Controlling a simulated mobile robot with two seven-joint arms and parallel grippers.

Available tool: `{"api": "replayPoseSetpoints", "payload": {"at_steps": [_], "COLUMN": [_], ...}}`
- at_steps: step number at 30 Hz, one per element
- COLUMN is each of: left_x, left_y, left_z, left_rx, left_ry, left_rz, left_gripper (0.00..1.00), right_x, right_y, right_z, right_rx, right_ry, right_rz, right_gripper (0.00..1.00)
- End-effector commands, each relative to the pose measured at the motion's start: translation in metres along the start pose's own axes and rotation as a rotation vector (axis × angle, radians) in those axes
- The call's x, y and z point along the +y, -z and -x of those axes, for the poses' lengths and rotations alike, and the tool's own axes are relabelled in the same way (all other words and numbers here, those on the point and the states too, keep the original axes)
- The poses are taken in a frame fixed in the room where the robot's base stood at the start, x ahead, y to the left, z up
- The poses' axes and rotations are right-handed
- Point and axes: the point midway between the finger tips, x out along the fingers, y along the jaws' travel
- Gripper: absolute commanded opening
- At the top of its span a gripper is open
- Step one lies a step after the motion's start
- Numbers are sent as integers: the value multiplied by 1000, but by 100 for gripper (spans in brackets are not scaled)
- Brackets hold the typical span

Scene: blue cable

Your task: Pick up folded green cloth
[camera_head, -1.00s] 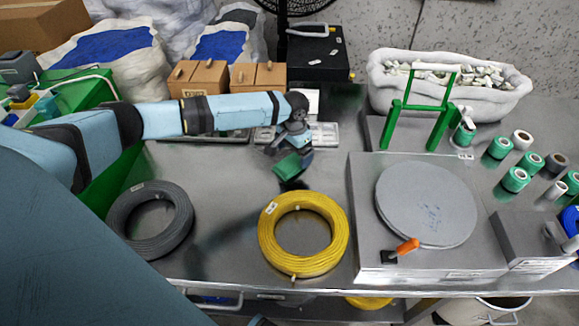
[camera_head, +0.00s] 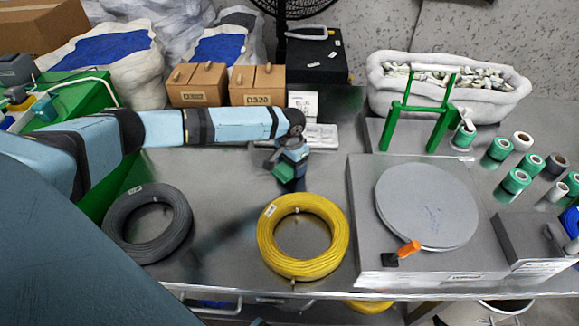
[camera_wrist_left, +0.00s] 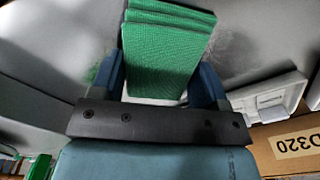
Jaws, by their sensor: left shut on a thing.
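The folded green cloth (camera_wrist_left: 166,50) shows in the left wrist view as a stack of several green layers. My left gripper (camera_wrist_left: 160,75) has one blue finger on each side of it and is shut on it. In the head view the green cloth (camera_head: 284,172) is a small patch below my left gripper (camera_head: 290,172), above the metal table behind the yellow coil. The wrist partly hides the cloth there. I cannot tell how far it is above the table. My right gripper is not in view.
A yellow cable coil (camera_head: 265,245) and a dark grey coil (camera_head: 115,225) lie at the front of the metal table (camera_head: 225,220). A grey turntable (camera_head: 427,205) stands to the right. Cardboard boxes (camera_head: 197,86) and a light tray (camera_head: 322,136) are behind.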

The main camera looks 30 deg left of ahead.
Motion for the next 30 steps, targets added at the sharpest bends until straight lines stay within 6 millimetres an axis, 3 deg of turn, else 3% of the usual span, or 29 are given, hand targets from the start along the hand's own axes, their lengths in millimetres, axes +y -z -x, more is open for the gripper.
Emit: {"api": "replayPoseSetpoints", "payload": {"at_steps": [5,11,24,30], "left_x": [0,-1,0,0], "left_y": [0,0,1,0], "left_z": [6,30,134,171], "left_rx": [0,1,3,2], "left_ry": [0,0,0,-1], "left_rz": [0,0,0,-1], "left_gripper": [42,42,42,42], "right_x": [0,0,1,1], "right_y": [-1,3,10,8], "right_z": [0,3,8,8], "right_rx": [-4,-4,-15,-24], "right_ry": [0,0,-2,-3], "right_rz": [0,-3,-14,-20], "right_gripper": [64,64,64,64]}}
